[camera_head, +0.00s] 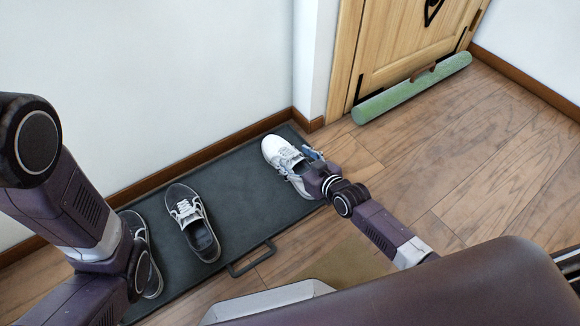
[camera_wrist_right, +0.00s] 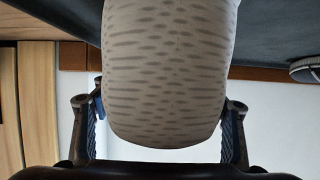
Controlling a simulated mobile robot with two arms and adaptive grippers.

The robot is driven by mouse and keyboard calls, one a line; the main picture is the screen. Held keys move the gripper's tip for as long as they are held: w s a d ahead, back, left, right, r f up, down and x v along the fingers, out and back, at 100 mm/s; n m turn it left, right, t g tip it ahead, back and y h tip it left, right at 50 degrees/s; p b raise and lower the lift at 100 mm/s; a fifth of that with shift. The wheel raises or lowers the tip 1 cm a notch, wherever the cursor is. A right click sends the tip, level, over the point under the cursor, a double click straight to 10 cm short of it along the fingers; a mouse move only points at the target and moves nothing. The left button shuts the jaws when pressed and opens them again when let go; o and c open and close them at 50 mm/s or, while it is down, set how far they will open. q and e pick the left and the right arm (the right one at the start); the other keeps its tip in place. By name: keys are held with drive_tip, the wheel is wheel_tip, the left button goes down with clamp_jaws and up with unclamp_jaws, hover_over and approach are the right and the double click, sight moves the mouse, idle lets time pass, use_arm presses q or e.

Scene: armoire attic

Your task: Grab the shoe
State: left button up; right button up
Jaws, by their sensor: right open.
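A white shoe (camera_head: 281,152) lies on the right end of the dark grey tray mat (camera_head: 245,180), partly covered by my right gripper. My right gripper (camera_head: 311,160) is at the shoe's right side in the head view. In the right wrist view the open gripper (camera_wrist_right: 165,120) has one finger on each side of the shoe's patterned pale end (camera_wrist_right: 168,75). Small gaps seem to show beside it; contact cannot be told. A dark shoe with white laces (camera_head: 190,220) stands further left on the mat. My left arm comes in at left; its gripper is not visible.
Another dark shoe (camera_head: 143,250) is at the mat's left end, partly hidden by my left arm. The mat has a handle loop (camera_head: 252,258) at its front edge. A white wall (camera_head: 170,80) rises behind. A green draft roll (camera_head: 410,88) lies before a wooden door (camera_head: 410,45). Floor at right is clear.

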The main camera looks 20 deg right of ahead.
drive_tip(key=shift+w+a, duration=0.1)
drive_tip(key=shift+w, duration=0.1)
drive_tip(key=c, duration=1.5)
drive_tip(key=shift+c, duration=0.2)
drive_tip(key=shift+r, duration=0.15)
